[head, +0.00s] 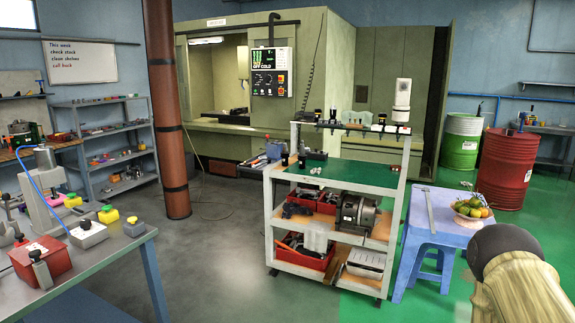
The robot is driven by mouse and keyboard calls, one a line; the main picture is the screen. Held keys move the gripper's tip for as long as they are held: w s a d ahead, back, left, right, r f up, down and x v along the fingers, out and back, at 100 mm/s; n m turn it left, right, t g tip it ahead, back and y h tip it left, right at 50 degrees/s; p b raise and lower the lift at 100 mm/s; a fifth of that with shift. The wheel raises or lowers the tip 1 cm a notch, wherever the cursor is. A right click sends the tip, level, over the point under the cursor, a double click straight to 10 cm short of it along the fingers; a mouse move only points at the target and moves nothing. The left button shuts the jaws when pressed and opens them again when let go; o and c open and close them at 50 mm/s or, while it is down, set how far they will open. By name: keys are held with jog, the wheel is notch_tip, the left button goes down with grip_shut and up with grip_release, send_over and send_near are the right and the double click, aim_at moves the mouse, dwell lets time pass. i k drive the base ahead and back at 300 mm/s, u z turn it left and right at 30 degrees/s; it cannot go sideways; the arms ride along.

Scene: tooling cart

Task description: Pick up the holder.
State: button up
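A tooling cart (335,175) with a green top stands in the middle of the head view. Its raised rail (350,129) carries several small dark upright pieces, which look like tool holders. A taller white cylindrical piece (402,92) stands at the rail's right end. A dark block-like piece (313,157) sits on the green top at the left. From this distance I cannot tell which of these is the holder. Part of my arm shows at the lower right, but my gripper is outside the picture.
A blue stool (438,222) with a fruit bowl (470,208) and a ruler stands right of the cart. A workbench (95,250) with a red box (40,259) is at the left. Red (505,170) and green (460,141) drums stand behind. Grey floor left of the cart is clear.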

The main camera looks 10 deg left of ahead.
aim_at(285, 153)
jog(key=u, duration=0.6)
jog(key=i, duration=0.6)
jog(key=u, duration=0.85)
jog(key=i, duration=0.65)
jog(key=z, duration=0.5)
jog(key=i, duration=0.95)
jog(key=z, duration=0.8)
